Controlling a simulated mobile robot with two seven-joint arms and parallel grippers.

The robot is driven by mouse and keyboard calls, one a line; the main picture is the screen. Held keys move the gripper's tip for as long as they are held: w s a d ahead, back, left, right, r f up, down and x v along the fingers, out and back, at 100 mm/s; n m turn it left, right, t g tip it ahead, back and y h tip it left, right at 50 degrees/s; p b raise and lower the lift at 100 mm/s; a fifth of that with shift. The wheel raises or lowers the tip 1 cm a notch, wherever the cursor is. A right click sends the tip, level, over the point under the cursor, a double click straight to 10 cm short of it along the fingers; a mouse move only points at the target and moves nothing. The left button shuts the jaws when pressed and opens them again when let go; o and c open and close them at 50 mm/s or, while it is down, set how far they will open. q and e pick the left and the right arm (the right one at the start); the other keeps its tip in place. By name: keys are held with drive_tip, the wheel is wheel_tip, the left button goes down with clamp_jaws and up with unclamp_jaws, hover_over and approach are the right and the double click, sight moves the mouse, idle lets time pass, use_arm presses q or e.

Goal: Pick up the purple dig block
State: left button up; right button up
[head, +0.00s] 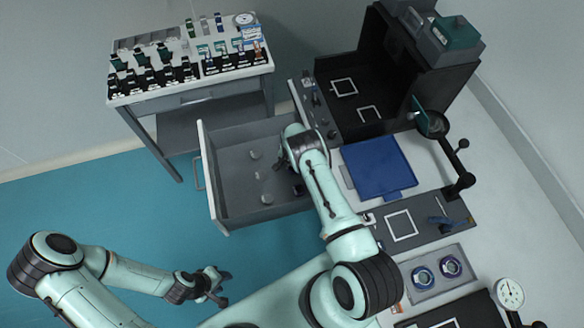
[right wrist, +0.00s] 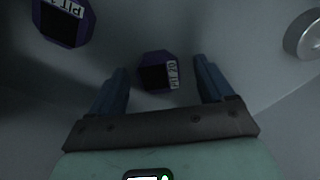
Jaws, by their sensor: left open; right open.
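A dark purple block labelled "PIT 20" (right wrist: 158,72) lies in the right wrist view, between and just beyond the fingers of my right gripper (right wrist: 160,88). The fingers are open and apart, with nothing clearly held. A second purple block (right wrist: 62,20), its label partly legible as "PIT", is at the upper left of that view. In the head view my right gripper (head: 298,188) is down inside the open grey drawer (head: 235,208), near its right side. My arm hides that part, and I cannot make out the purple blocks there. My left gripper (head: 218,287) is open and empty above the blue floor.
Small pale pieces (head: 254,154) lie in the drawer, and a round metal piece (right wrist: 304,36) shows at the wrist view's right. The drawer walls stand close around my right gripper. A blue tray (head: 378,167) lies right of my arm.

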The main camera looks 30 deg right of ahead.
drive_tip(key=shift+s, duration=0.1)
drive_tip(key=c, duration=1.3)
drive_tip(key=shift+r, duration=0.1)
